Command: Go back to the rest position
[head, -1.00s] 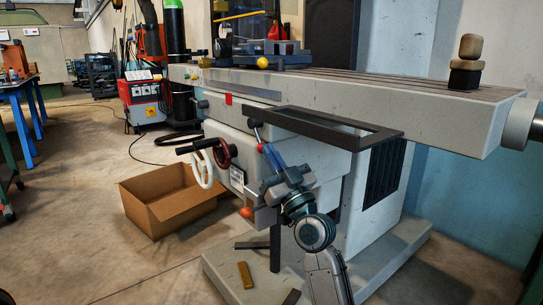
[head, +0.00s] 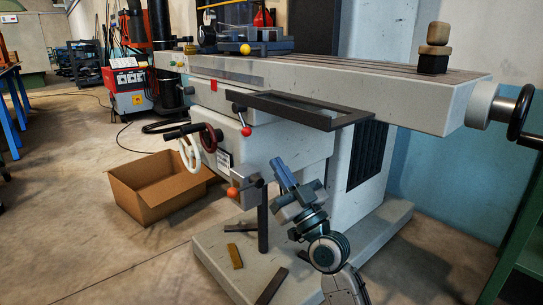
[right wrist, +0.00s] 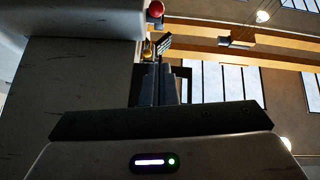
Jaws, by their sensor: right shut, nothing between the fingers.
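My right gripper (head: 279,166) is shut and empty. It points up and to the left in the head view, below the dark rectangular frame (head: 352,118) that juts from the front of the grey machine. It appears apart from the frame and from the red-knobbed lever (head: 247,131). In the right wrist view my gripper (right wrist: 168,78) shows narrow and closed beyond a dark bar, with a red ball (right wrist: 156,8) above it. My left gripper is not in view.
The grey machine table (head: 330,80) overhangs above my right arm. An open cardboard box (head: 150,207) stands on the floor at left. Loose bars, one brass-coloured (head: 235,256), lie on the machine base. A green structure (head: 515,240) stands at right.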

